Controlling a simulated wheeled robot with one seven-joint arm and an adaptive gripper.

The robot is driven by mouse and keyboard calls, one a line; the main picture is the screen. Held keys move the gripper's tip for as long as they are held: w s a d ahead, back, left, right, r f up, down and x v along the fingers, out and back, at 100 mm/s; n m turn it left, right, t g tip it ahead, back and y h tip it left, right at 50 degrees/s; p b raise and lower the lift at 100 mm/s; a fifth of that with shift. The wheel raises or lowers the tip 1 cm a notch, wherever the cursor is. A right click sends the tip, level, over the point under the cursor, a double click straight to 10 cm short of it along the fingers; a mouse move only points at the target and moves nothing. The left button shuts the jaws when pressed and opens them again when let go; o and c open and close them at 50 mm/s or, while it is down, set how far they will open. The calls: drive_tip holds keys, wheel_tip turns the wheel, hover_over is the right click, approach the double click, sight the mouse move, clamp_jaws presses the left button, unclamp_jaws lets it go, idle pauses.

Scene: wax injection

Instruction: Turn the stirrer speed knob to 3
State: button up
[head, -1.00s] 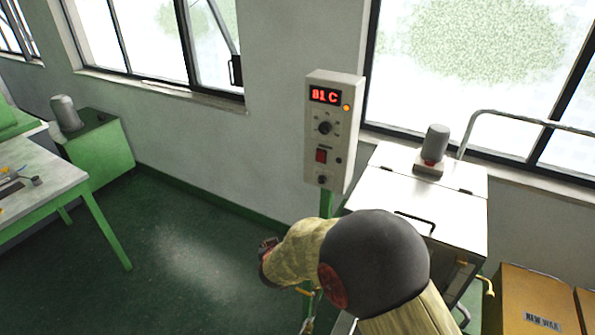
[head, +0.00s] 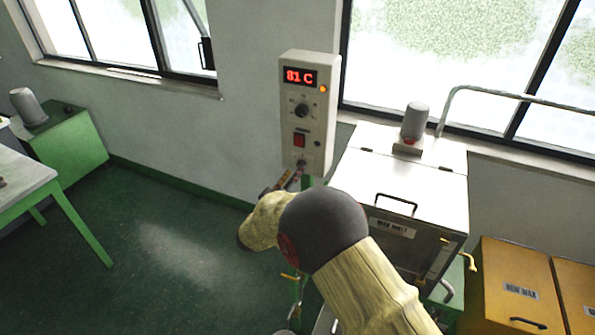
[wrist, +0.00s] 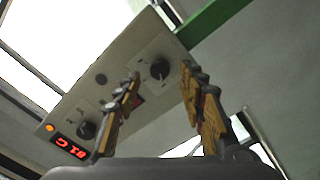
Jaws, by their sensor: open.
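The grey control box (head: 317,115) on the wall shows a red "81 C" display (head: 299,77). A dark upper knob (head: 302,110) sits under the display, with a red switch (head: 300,140) below it. The lower knob (head: 301,163) is near the bottom of the box. Labels are too small to read, and so are the knob settings. My gripper (head: 294,178) is open just below and in front of the lower knob. In the wrist view the lower knob (wrist: 160,68) shows between the spread fingertips (wrist: 161,75); I cannot tell whether they touch it. The upper knob (wrist: 86,129) is left of the fingers.
A white-lidded wax melter (head: 400,165) stands right of the box, with a grey motor (head: 414,122) on top. Yellow boxes (head: 510,290) stand at the lower right. A green cabinet (head: 65,150) and table (head: 30,185) are at the left. The floor between is clear.

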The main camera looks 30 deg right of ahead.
drive_tip(key=shift+x, duration=1.45)
drive_tip(key=shift+c, duration=0.7)
clamp_jaws()
